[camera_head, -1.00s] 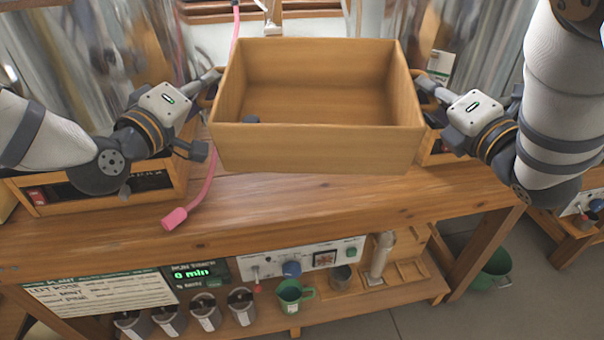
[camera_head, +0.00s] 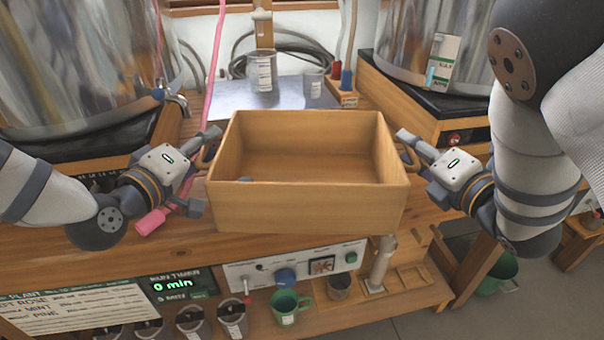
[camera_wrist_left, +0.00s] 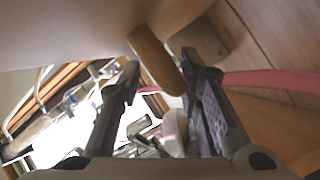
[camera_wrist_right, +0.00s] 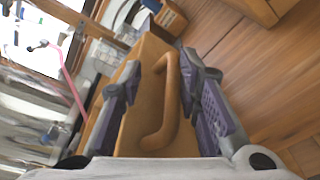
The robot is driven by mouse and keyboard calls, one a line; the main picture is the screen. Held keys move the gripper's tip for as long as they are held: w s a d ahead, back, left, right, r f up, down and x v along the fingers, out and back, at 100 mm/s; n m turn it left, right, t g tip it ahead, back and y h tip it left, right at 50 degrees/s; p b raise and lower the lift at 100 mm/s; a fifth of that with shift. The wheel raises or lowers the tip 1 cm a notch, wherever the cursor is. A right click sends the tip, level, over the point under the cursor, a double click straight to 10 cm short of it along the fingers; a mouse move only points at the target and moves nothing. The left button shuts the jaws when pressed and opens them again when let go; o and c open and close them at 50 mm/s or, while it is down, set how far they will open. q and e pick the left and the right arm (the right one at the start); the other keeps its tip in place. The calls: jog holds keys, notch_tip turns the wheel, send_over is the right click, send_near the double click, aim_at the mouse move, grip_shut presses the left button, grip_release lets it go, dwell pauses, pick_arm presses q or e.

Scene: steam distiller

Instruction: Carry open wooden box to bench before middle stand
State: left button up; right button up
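The open wooden box (camera_head: 305,208) is upright in front of me in the head view, over the front part of the bench (camera_head: 150,255). Whether the box touches the bench is hidden. Behind it, a grey plate (camera_head: 225,97) bears a beaker (camera_head: 263,72).
Large metal vats stand left (camera_head: 70,70) and right (camera_head: 430,35) on wooden bases. A pink hose (camera_head: 152,222) lies on the bench at left. A small block with red and blue tops (camera_head: 345,98) stands behind the box.

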pick_arm(q)
jog(key=shift+o, duration=0.5)
jog(key=shift+r, duration=0.1)
jog(key=o, duration=0.7)
jog(key=shift+o, duration=0.2)
pick_arm(e)
jog(key=o, duration=0.8)
pick_arm(q)
jog(key=v, duration=1.2)
